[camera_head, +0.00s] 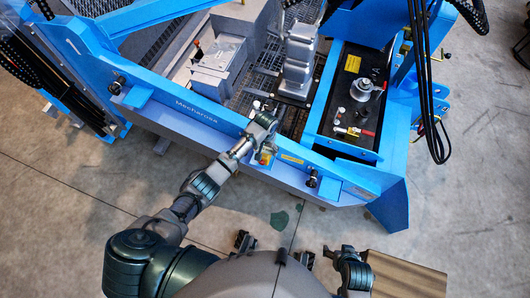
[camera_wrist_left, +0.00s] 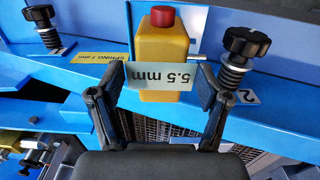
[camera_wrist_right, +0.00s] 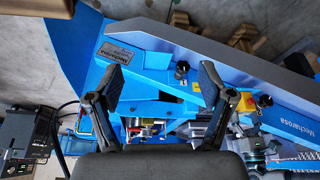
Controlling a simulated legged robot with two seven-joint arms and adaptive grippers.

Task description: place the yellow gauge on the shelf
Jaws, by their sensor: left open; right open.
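A white strip marked "5.5 mm" (camera_wrist_left: 161,78) shows between the fingers of my left gripper (camera_wrist_left: 162,85). Behind it is a yellow box (camera_wrist_left: 162,48) with a red button on top, by the blue rail. I cannot tell whether the strip is part of the yellow gauge, and the gauge is not clearly identifiable. My left gripper is open, with a finger on either side of the strip; contact cannot be told. In the head view it is over the front rail (camera_head: 205,118). My right gripper (camera_wrist_right: 157,78) is open and empty, facing the blue machine. No shelf is clearly identifiable.
A black knob (camera_wrist_left: 247,45) stands just right of my left gripper, and another knob (camera_wrist_left: 44,24) is at the left. A black panel with valves (camera_head: 355,110) lies in the frame's right part. Black cables (camera_head: 425,80) hang at the right. Open floor (camera_head: 60,190) is in front.

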